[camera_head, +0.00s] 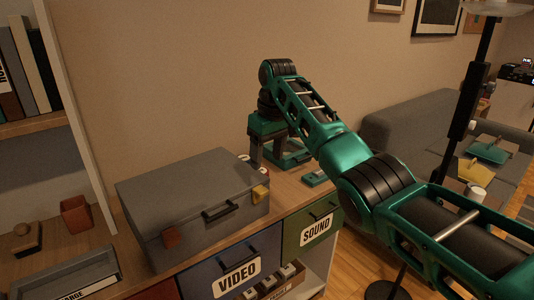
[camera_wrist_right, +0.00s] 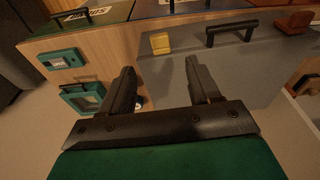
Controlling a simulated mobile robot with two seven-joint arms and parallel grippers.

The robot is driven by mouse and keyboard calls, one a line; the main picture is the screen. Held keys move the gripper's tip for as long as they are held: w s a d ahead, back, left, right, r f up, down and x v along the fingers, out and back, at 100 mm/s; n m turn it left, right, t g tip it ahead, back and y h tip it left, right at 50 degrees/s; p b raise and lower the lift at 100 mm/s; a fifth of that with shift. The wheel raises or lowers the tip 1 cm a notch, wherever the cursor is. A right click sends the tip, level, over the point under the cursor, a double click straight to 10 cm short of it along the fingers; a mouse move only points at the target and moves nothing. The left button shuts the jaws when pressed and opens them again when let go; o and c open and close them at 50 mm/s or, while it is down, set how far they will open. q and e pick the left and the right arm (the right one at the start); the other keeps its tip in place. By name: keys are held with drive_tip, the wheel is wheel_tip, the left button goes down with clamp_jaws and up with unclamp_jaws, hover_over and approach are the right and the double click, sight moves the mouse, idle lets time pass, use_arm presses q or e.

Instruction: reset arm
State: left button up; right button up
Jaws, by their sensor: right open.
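My right arm (camera_head: 370,185), teal and black, reaches in from the right in the head view. Its gripper (camera_head: 279,157) points down above the back of the cabinet top, just right of the grey case. In the wrist view the right gripper (camera_wrist_right: 161,74) has its two dark fingers spread apart with nothing held between them. My left gripper is in neither view.
A closed grey case (camera_head: 190,200) with a yellow latch (camera_head: 260,193) sits on the wooden cabinet top. Two teal objects (camera_wrist_right: 83,97) (camera_wrist_right: 62,59) lie beside it. Drawers marked VIDEO (camera_head: 236,279) and SOUND (camera_head: 316,230) are below. A dark stand pole (camera_head: 470,100) rises at right.

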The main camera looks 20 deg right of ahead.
drive_tip(key=s+a+f, duration=0.1)
drive_tip(key=s+f, duration=0.6)
drive_tip(key=f, duration=0.4)
drive_tip(key=s+a+f, duration=0.1)
drive_tip(key=s+f, duration=0.7)
drive_tip(key=f, duration=0.2)
drive_tip(key=s+d+m+t, duration=0.1)
drive_tip(key=s+d, duration=0.1)
drive_tip(key=s, duration=1.1)
drive_tip(key=s+d+m+t, duration=0.1)
drive_tip(key=s+d+m, duration=0.1)
drive_tip(key=s, duration=1.1)
drive_tip(key=w+a+f+t+y, duration=0.1)
drive_tip(key=w+a+f+t, duration=0.1)
drive_tip(key=w+f+t, duration=0.5)
drive_tip(key=shift+w+a+f+n, duration=0.3)
drive_tip(key=shift+f+n, duration=0.1)
drive_tip(key=shift+f, duration=0.55)
